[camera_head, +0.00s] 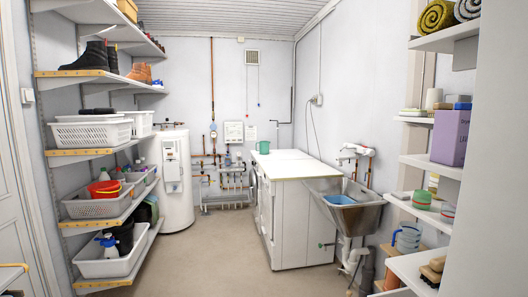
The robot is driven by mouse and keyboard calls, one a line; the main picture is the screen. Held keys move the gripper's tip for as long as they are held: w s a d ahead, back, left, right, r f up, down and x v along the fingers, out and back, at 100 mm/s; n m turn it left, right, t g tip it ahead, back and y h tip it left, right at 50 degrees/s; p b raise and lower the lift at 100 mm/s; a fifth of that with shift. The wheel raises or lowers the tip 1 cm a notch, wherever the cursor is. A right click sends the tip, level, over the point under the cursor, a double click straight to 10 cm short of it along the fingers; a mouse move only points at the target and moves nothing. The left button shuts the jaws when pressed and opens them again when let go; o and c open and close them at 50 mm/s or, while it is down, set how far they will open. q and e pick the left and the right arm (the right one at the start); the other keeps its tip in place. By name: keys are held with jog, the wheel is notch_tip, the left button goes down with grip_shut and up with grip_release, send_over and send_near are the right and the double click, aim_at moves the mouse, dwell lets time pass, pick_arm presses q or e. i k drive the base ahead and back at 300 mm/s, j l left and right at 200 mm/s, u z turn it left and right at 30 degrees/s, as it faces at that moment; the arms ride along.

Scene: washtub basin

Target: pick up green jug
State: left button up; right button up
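A green jug (263,147) stands upright on the white worktop (292,164) over the white machines, near its far left corner. It looks small from here, and nothing covers it. Neither of my grippers shows in the head view.
A steel washtub (345,205) with pipes stands right of the white cabinet (300,222). Shelves with baskets (92,202) line the left wall. Right shelves hold a purple box (451,137) and a blue-and-clear jug (407,237). A white boiler (172,182) stands behind. The middle floor (222,250) is clear.

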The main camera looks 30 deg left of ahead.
aim_at(264, 145)
jog(key=i+j+u, duration=0.95)
jog(key=i+u, duration=0.35)
jog(key=i, duration=0.15)
jog(key=i+u, duration=0.15)
jog(key=i, duration=3.55)
jog(key=i+j+z, duration=0.1)
jog(key=i+z, duration=0.3)
jog(key=i+j+z, duration=0.6)
jog(key=i+z, duration=0.15)
jog(key=i+j+z, duration=0.4)
jog(key=i+j, duration=0.05)
jog(key=j, duration=0.05)
